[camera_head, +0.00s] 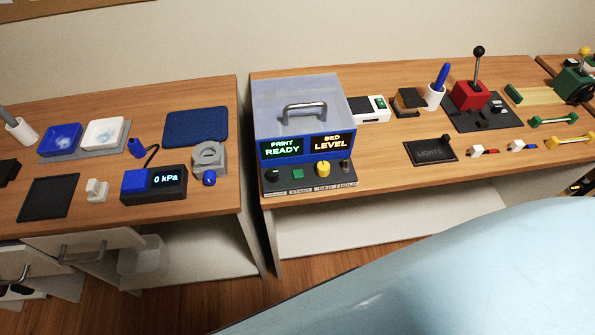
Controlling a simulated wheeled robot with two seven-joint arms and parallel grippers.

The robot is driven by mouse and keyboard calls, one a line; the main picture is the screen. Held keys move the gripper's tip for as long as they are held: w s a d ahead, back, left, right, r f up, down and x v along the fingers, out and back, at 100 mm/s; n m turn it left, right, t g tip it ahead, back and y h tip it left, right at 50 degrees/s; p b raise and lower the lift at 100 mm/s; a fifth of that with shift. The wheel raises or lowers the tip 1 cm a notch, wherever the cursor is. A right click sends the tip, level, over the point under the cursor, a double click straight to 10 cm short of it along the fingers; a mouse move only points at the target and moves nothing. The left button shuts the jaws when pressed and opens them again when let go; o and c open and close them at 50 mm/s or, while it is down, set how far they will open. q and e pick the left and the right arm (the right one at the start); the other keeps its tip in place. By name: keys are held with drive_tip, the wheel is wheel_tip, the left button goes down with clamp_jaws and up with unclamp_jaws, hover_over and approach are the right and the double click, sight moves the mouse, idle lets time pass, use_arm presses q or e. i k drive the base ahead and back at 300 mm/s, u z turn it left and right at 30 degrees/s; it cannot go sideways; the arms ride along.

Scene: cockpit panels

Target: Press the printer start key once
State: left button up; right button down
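The printer (262,122) is a box with a translucent blue-grey lid and a metal handle, standing at the left end of the right-hand table. Its two front displays (282,148) read "PRINT READY" and "BED LEVEL". On the ledge below them, the start key (297,174) is a small green square above a "START" label. Neither of my grippers is in view.
A gap separates the left table, which holds a "0 kPa" gauge (154,184). The space before the start key looks clear.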

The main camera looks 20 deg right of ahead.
sight(298, 174)
drive_tip(key=k, duration=0.5)
drive_tip(key=u, duration=1.4)
drive_tip(key=i, duration=1.2)
drive_tip(key=z, duration=2.6)
